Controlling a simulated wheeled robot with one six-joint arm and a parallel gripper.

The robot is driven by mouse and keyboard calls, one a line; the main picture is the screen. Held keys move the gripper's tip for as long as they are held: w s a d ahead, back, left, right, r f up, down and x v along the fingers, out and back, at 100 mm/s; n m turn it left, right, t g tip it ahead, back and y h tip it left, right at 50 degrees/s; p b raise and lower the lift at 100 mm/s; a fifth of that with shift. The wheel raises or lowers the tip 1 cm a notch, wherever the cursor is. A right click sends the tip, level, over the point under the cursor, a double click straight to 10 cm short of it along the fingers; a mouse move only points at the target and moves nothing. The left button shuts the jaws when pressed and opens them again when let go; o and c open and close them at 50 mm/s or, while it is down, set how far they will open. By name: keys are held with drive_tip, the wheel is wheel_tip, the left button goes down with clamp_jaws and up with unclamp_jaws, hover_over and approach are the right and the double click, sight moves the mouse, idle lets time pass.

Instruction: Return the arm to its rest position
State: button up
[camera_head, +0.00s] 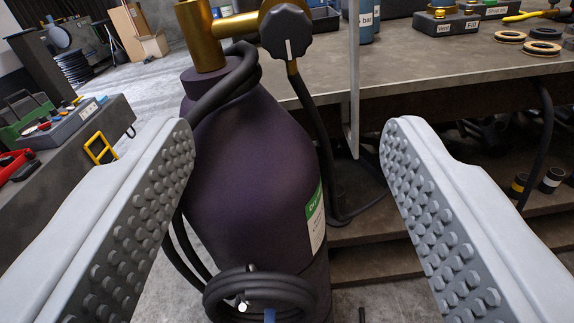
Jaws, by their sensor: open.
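My gripper (287,145) is open, with its two grey studded fingers wide apart at the left and right of the view. Nothing is between the fingers touching them. A dark purple gas cylinder (250,150) stands upright beyond the gripper, seen between the fingers. Its brass valve (205,38) and a black knob (286,32) with a white mark are at the top. The rest of my arm is not in view.
A workbench (430,60) with rings and small labelled blocks stands behind at the right, with a lower shelf (375,232). A black hose (262,290) is coiled at the cylinder. A grey bench (75,150) with tools is at the left. Concrete floor (150,80) shows behind.

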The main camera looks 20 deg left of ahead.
idle(0.4)
drive_tip(key=s+a+r+m+t+h, duration=0.2)
drive_tip(key=s+r+h, duration=0.3)
drive_tip(key=s, duration=0.4)
drive_tip(key=s+a+f+g, duration=0.2)
drive_tip(key=s+a+f, duration=0.1)
drive_tip(key=s, duration=0.7)
drive_tip(key=shift+s+a+f+n, duration=0.2)
drive_tip(key=shift+f+n, duration=0.1)
drive_tip(key=shift+f, duration=0.4)
